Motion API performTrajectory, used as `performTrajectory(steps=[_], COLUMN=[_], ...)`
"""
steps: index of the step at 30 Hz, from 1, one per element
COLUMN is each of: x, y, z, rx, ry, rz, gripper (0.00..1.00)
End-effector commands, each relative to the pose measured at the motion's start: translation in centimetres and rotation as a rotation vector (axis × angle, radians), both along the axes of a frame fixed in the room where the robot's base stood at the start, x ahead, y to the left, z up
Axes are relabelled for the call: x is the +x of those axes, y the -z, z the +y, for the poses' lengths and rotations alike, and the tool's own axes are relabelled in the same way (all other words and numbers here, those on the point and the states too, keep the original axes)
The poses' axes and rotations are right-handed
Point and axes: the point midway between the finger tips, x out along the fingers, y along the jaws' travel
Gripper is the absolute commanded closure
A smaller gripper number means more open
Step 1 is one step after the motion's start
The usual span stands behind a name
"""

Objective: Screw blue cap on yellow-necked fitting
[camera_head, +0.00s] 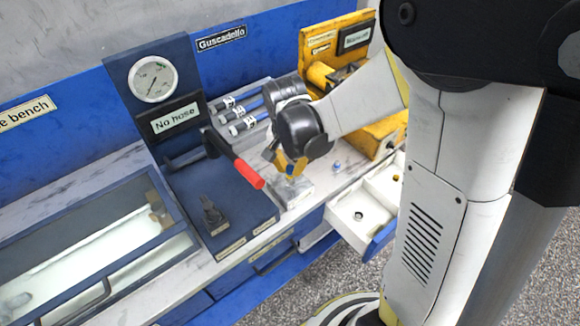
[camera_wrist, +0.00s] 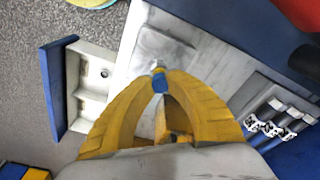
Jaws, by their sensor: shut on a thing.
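My gripper (camera_head: 290,168) is low over the front of the bench, its yellow fingers pointing down. In the wrist view, the fingertips (camera_wrist: 160,78) are closed on a small blue cap (camera_wrist: 159,83). A small pale metallic bit (camera_wrist: 155,66) shows just beyond the fingertips, over a light grey block (camera_wrist: 153,44). The same block shows under my gripper in the head view (camera_head: 296,192). I cannot make out a yellow neck, and I cannot tell whether the cap touches a fitting.
A small bluish part (camera_head: 337,167) lies on the bench to the right. An open white drawer (camera_head: 345,222) juts out in front. A red-handled lever (camera_head: 247,174) stands close left of my gripper, on the blue gauge stand. Blue-marked cylinders (camera_head: 240,126) lie behind, with a yellow unit (camera_head: 380,135) at right.

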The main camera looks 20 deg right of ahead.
Motion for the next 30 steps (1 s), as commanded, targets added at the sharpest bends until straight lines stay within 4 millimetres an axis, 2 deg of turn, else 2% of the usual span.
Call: performTrajectory(steps=[4,9,12,23,30], x=[-0.03,0.04,0.03,0.02,0.08], y=[0.13,0.21,0.19,0.16,0.29], z=[0.02,0.04,0.05,0.05,0.05], rx=[-0.001,0.001,0.001,0.001,0.001], ry=[0.101,0.371,0.471,0.521,0.867], rz=[0.002,0.001,0.001,0.0,0.0], gripper=[0.97,0.98,0.98,0.98,0.98])
